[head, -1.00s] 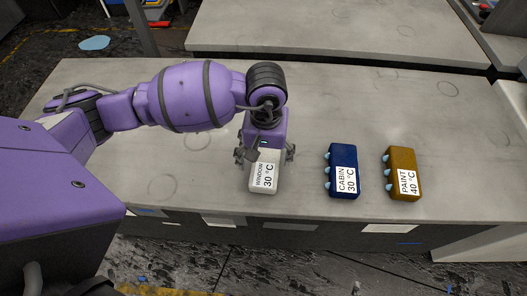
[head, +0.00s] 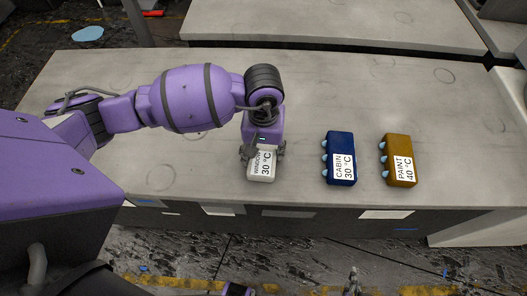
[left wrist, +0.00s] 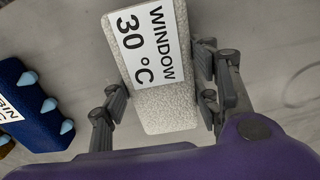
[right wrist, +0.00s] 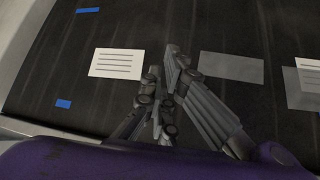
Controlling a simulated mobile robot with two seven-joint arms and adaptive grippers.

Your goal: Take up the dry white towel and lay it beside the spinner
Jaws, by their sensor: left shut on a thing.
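The white towel (head: 261,170) is a folded pale block with a label reading WINDOW 30 °C. It lies near the front edge of the bench, and it fills the middle of the left wrist view (left wrist: 165,105). My left gripper (head: 262,152) reaches down over its far part and is shut on it, one finger on each side (left wrist: 160,95). The towel looks low, at or close to the bench top; I cannot tell if it is lifted. My right gripper (right wrist: 164,88) is shut and empty in the right wrist view. I see no spinner in these frames.
A blue towel (head: 340,150) labelled CABIN 30 °C and an ochre towel (head: 399,152) labelled PAINT 40 °C lie to the right on the bench (head: 460,130). Both have light blue nubs on their left sides. The bench is clear behind them. A second bench (head: 340,22) stands beyond.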

